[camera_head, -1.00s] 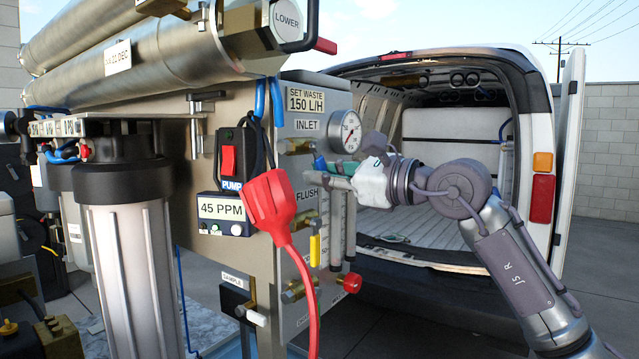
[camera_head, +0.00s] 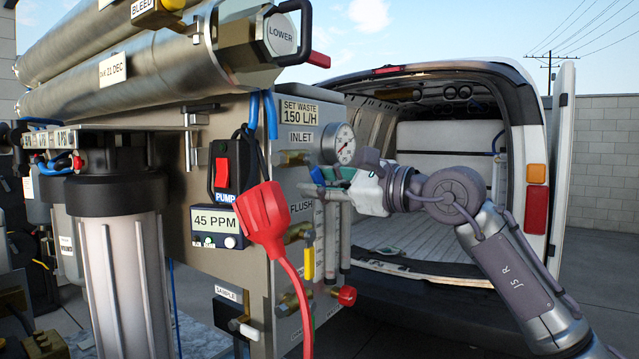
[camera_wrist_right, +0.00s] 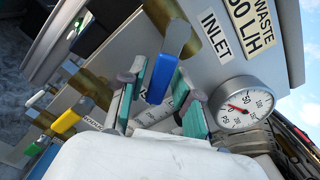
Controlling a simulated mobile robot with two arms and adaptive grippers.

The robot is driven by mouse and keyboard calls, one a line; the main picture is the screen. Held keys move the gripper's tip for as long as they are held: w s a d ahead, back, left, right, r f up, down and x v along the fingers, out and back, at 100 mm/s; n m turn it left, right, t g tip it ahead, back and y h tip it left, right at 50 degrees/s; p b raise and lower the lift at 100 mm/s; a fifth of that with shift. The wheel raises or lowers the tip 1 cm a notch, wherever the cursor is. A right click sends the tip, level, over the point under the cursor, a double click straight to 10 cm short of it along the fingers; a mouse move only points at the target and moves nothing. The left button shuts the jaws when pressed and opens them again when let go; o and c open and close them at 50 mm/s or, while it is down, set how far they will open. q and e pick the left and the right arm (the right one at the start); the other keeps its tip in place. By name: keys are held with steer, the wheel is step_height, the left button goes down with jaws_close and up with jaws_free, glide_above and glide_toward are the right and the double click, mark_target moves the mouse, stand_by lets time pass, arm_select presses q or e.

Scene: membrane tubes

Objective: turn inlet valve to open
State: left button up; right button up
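The inlet valve has a blue lever handle (camera_wrist_right: 160,78) on a metal stem (camera_wrist_right: 178,38) and a brass body (camera_wrist_right: 165,14) in the right wrist view. In the head view the blue handle (camera_head: 318,176) shows just below the INLET label (camera_head: 300,138) and is partly hidden. My right gripper (camera_head: 330,184) is at the handle. In the right wrist view its teal-padded fingers (camera_wrist_right: 162,92) stand apart, one on each side of the blue handle. I cannot tell whether either pad touches it. My left gripper is out of view.
A pressure gauge (camera_head: 339,144) sits close beside the gripper. Below are a yellow handle (camera_head: 309,262) and a red knob (camera_head: 347,296). A red plug with cable (camera_head: 264,222) hangs in front of the panel. An open van (camera_head: 410,243) stands behind.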

steer(key=shift+o, duration=0.4)
steer(key=shift+s+d, duration=0.1)
steer(key=shift+d, duration=0.1)
steer(key=v, duration=1.1)
steer(key=shift+s+d, duration=0.2)
steer(key=shift+d, duration=0.05)
